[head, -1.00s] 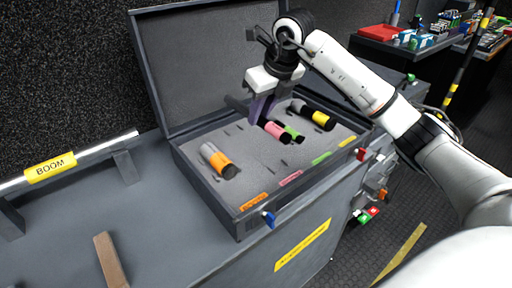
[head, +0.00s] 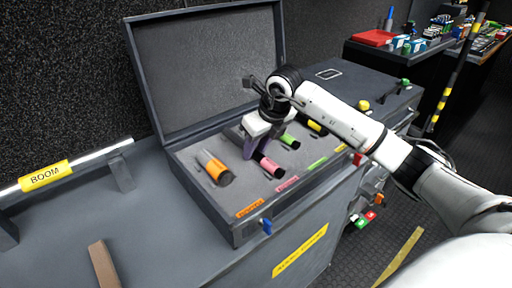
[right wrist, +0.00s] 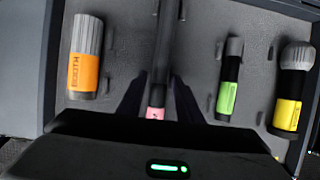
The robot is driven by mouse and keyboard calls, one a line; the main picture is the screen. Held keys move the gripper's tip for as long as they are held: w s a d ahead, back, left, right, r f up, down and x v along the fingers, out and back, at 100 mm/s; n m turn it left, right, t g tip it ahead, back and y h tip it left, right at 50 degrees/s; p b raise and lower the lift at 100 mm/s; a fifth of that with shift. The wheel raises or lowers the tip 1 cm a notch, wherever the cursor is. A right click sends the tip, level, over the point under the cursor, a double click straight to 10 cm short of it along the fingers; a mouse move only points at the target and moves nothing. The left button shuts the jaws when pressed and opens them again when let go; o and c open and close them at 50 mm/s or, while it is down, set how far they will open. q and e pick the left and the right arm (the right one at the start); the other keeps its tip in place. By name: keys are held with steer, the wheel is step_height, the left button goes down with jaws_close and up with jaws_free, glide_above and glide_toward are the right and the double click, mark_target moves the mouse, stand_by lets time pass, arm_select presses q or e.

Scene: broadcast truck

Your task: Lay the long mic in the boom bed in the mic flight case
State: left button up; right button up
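The long mic, dark with a pink band (head: 270,166), is between the fingers of my right gripper (head: 250,150), which looks shut on it. In the right wrist view its dark shaft (right wrist: 164,45) runs away from me, slightly slanted, between the fingertips (right wrist: 160,92). The mic flight case (head: 186,181) is open, with grey foam. The mic is over the foam behind the pink tag (head: 288,184), between the orange and green mics. The bed under it is hidden, and I cannot tell whether the mic touches the foam. My left gripper is not in view.
An orange-banded mic (head: 215,167), a green-banded mic (head: 289,142) and a yellow-banded mic (head: 316,128) lie in the foam. The raised lid (head: 210,70) stands behind. A rail labelled BOOM (head: 46,175) is at left. The counter left of the case has free room.

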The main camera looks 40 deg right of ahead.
steer(key=shift+o, duration=0.5)
steer(key=v, duration=1.2)
